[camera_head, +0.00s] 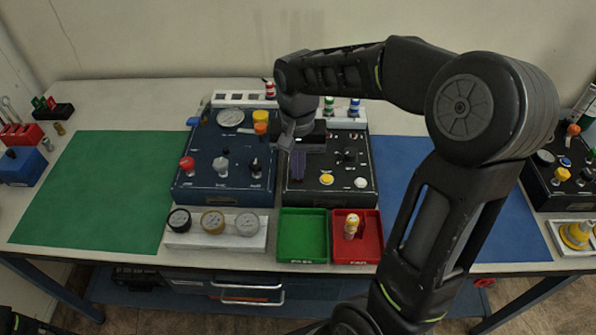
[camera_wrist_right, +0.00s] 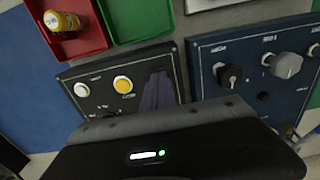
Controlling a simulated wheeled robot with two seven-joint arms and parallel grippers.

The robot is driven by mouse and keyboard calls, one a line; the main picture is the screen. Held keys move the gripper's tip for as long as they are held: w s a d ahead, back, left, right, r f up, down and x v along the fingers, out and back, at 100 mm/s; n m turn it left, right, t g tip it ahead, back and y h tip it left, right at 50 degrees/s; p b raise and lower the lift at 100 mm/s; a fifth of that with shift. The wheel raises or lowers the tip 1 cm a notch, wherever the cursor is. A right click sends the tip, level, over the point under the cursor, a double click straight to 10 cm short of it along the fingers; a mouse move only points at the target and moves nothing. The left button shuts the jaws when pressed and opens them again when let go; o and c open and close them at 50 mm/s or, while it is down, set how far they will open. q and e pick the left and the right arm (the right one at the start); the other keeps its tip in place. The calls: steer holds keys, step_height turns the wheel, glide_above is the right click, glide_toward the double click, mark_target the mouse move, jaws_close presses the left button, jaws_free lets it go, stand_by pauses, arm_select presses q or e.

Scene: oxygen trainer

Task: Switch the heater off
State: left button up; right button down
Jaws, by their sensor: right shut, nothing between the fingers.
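The black control panel (camera_head: 335,185) stands mid-table, with a yellow button (camera_head: 326,179), a white button (camera_head: 361,183) and a black knob or switch (camera_head: 350,155) on its face. Its labels are too small to read, so I cannot tell which control is the heater's. My right gripper (camera_head: 297,165) is shut and empty, pointing down over the left part of this panel and hiding what lies beneath. In the right wrist view its fingers (camera_wrist_right: 158,92) show beside the yellow button (camera_wrist_right: 123,84). I cannot tell whether they touch the panel.
A blue panel (camera_head: 225,170) with knobs and a gauge stands close on the left. Green (camera_head: 303,235) and red (camera_head: 366,250) trays lie in front; the red one holds a yellow bottle-like item (camera_head: 351,226). A gauge rack (camera_head: 215,231) is front left. The green mat (camera_head: 95,190) is clear.

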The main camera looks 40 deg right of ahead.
step_height(320, 180, up, 7)
steer(key=p, duration=0.4)
steer(key=shift+f+p, duration=0.2)
steer(key=shift+p, duration=0.1)
stand_by(0.4)
